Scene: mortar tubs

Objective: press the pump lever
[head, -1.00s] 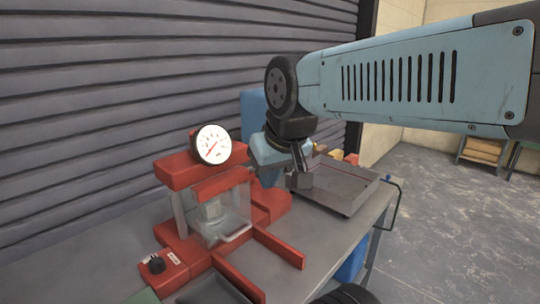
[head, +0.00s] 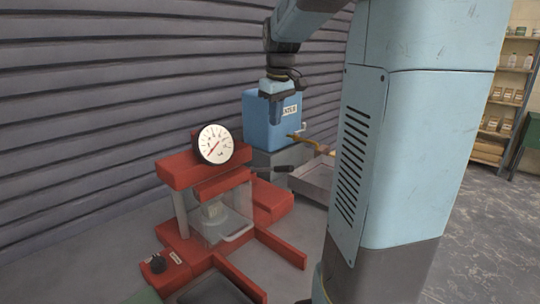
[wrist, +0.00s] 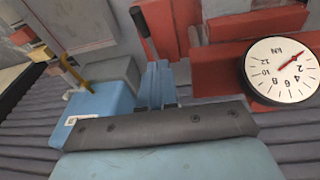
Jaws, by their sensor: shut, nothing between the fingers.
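The red press (head: 205,175) stands on the bench with a round white gauge (head: 215,144) on top and a clear guard in front. The pump lever (head: 274,168), with a dark grip, sticks out to the right behind the press. It also shows in the wrist view (wrist: 140,22), beside a red block. My gripper (head: 275,98) is above and behind the lever, in front of the blue tank.
The blue tank (head: 262,122) with a label and a yellow tap stands on a grey block (head: 290,160) behind the press. A grey metal tray (head: 316,180) lies to its right, partly hidden by my arm. A slatted wall (head: 90,120) closes the back.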

